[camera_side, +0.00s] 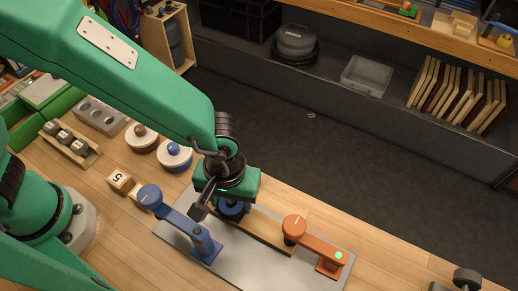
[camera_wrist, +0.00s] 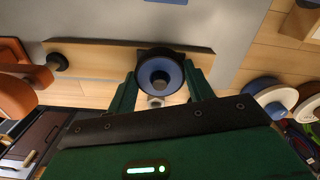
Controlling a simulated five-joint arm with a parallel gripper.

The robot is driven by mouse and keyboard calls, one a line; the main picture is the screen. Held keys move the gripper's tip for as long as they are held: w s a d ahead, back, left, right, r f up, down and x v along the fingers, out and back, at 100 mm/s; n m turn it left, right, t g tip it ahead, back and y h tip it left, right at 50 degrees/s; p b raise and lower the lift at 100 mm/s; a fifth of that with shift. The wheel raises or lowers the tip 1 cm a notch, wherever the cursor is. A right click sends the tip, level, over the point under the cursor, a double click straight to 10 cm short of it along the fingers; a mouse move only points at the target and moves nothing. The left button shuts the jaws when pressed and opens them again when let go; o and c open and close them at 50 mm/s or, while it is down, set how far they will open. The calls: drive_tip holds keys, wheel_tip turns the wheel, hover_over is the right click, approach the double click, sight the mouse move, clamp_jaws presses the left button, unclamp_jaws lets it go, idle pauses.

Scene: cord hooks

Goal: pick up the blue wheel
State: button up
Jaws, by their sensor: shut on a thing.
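The blue wheel (camera_wrist: 160,74) has a dark rim and a hollow centre, and it sits between my two fingers in the wrist view. My gripper (camera_wrist: 161,88) is shut on it. In the side view my gripper (camera_side: 230,190) is low over the grey plate (camera_side: 180,240), and part of the blue wheel (camera_side: 232,210) shows beneath it. The wheel is at the wooden bar (camera_wrist: 100,57); I cannot tell whether it touches the bar. My gripper hides most of it in the side view.
A blue arm piece (camera_side: 178,220) stands left of my gripper and an orange one (camera_side: 318,247) stands right. A numbered wooden block (camera_side: 120,180) and two round lidded pieces (camera_side: 142,137) (camera_side: 174,155) lie to the left. Dark floor lies beyond the table edge.

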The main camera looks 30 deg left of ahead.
drive_tip(key=shift+r, duration=5)
